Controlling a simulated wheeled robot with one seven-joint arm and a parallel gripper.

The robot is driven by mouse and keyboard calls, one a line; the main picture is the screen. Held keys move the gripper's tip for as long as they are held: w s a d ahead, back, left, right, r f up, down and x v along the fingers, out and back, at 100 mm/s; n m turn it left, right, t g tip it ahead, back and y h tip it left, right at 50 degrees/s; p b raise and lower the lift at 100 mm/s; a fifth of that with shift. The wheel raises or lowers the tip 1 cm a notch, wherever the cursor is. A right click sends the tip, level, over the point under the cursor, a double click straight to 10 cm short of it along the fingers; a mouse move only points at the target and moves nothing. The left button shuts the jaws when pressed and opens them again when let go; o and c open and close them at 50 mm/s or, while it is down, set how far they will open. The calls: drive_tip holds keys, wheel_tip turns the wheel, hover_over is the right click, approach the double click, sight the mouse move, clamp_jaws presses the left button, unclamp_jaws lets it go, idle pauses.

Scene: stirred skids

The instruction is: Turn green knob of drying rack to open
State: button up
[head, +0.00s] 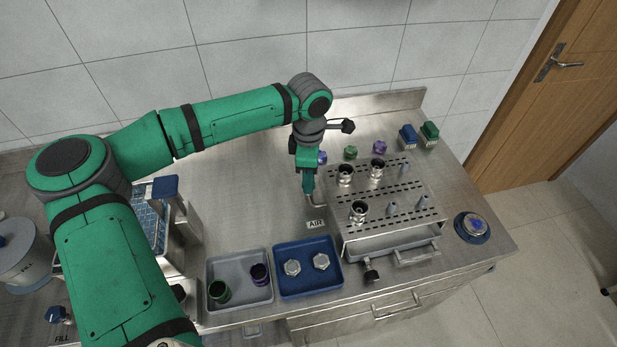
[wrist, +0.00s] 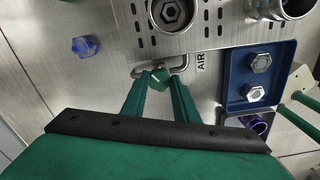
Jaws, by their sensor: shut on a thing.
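The drying rack (head: 385,240) is a perforated metal stand holding several dark fittings and grey pegs; part of it shows at the top of the wrist view (wrist: 205,42). The green knob (wrist: 159,76), with a pale mark on its face, sits beside the rack's edge near a bent metal pipe and the AIR label (wrist: 201,62). My gripper (wrist: 158,88) is shut on the green knob, one finger on each side. In the head view my gripper (head: 311,196) points down at the rack's left side, by the AIR label (head: 315,224). It hides the knob there.
A blue tray (head: 309,293) with two metal hex caps and a grey tray (head: 240,303) with green and purple cups stand in front. Blue, green and purple pieces lie behind the rack. A blue button (head: 473,226) is at right.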

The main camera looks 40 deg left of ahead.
drive_tip(key=n, duration=0.4)
drive_tip(key=shift+w+n, duration=0.1)
drive_tip(key=shift+n, duration=0.2)
drive_tip(key=shift+w+d+r+n, duration=0.1)
drive_tip(key=shift+n, duration=0.8)
drive_tip(key=n, duration=0.4)
drive_tip(key=shift+a+n, duration=0.2)
drive_tip(key=shift+n, duration=1.9)
drive_tip(key=shift+s, duration=0.2)
drive_tip(key=o, duration=0.8)
